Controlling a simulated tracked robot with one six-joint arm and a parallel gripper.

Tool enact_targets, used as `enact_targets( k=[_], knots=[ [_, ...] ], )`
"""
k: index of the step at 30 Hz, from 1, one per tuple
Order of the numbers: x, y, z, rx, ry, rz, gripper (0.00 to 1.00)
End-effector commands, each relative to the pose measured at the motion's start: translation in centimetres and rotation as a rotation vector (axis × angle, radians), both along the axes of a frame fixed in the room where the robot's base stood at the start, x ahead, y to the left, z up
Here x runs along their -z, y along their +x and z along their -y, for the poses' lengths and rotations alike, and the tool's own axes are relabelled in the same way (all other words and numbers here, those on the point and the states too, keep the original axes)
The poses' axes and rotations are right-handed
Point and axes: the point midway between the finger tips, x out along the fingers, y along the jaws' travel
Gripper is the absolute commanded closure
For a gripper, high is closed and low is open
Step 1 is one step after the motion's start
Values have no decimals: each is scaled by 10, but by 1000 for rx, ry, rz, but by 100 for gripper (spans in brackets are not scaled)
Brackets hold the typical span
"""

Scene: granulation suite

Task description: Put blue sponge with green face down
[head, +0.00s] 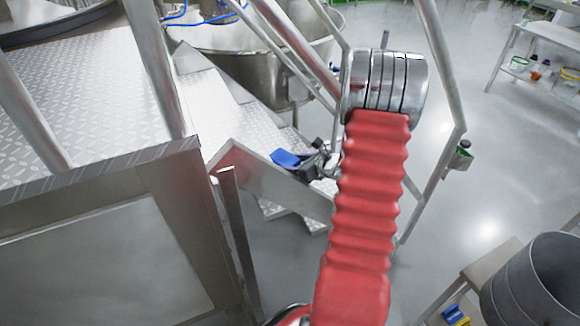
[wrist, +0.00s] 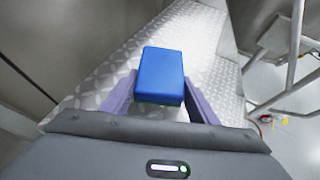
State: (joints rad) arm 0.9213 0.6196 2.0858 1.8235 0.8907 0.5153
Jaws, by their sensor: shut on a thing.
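The blue sponge (wrist: 162,75) is between the two purple fingers of my gripper (wrist: 158,95) in the wrist view. Its blue side faces the camera, and a thin green edge shows along its near lower side. My gripper is shut on it. In the head view the sponge (head: 287,158) shows as a small blue block at the end of my gripper (head: 296,166), left of my red-sleeved arm. The sponge is in front of the metal stairs, and the wrist view shows tread plate behind it. I cannot tell how far it is above the tread.
Tread-plate steps (head: 228,110) with steel handrails (head: 150,65) rise to a platform (head: 70,105) at left. A steel vessel (head: 250,50) stands behind. A grey bin (head: 540,285) is at lower right, beside a blue and yellow item (head: 454,314). Open floor (head: 485,170) lies right.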

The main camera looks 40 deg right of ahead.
Motion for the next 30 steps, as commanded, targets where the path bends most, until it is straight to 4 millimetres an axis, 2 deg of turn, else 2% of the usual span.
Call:
enact_targets(
  k=[5,30],
  knots=[
    [15,0,0,0,1,0,88],
    [29,-1,1,5,2,-2,88]
  ],
)
